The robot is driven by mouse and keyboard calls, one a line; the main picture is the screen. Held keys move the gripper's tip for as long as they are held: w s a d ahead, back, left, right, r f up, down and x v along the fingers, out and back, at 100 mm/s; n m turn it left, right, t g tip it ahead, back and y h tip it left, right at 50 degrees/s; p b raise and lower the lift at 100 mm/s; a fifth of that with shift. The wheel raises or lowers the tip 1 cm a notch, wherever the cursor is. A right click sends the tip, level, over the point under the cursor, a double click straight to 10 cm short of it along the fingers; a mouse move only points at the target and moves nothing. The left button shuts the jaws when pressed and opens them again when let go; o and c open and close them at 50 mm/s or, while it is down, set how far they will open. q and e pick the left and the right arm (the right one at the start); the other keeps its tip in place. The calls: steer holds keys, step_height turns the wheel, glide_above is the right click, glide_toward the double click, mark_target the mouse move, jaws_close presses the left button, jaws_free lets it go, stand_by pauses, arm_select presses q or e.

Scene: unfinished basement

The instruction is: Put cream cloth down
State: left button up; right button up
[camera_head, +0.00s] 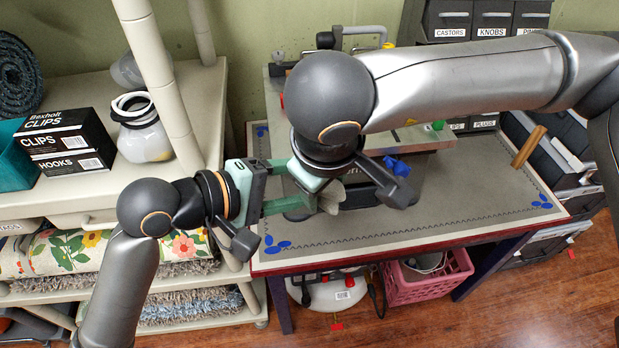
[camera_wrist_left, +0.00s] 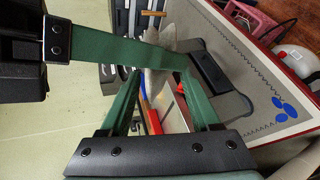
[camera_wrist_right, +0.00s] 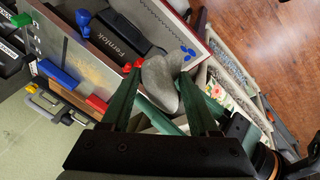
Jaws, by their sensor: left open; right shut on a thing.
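The cream cloth (camera_head: 331,197) shows as a small greyish-beige bundle above the workbench. My right gripper (camera_wrist_right: 163,72) is shut on the cloth, which bulges between its fingers in the right wrist view (camera_wrist_right: 158,84). In the head view, my right arm hides most of that gripper. My left gripper (camera_head: 300,187) is open and comes in from the left, its fingers close to the cloth and the right gripper. The left wrist view shows the cloth (camera_wrist_left: 155,82) beyond the left fingers, with a right finger crossing in front. Whether the left fingers touch it, I cannot tell.
The workbench (camera_head: 478,190) has a grey top with blue leaf corners. The bench's right part is mostly clear, except for a wooden handle (camera_head: 529,146). Shelves stand left.

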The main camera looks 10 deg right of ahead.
arm_select(q)
steer(key=shift+w+d+f, duration=0.1)
steer(key=shift+w+d, duration=0.05)
steer(key=shift+d, duration=0.2)
jaws_close()
stand_by(0.3)
arm_select(e)
steer(key=o, duration=1.4)
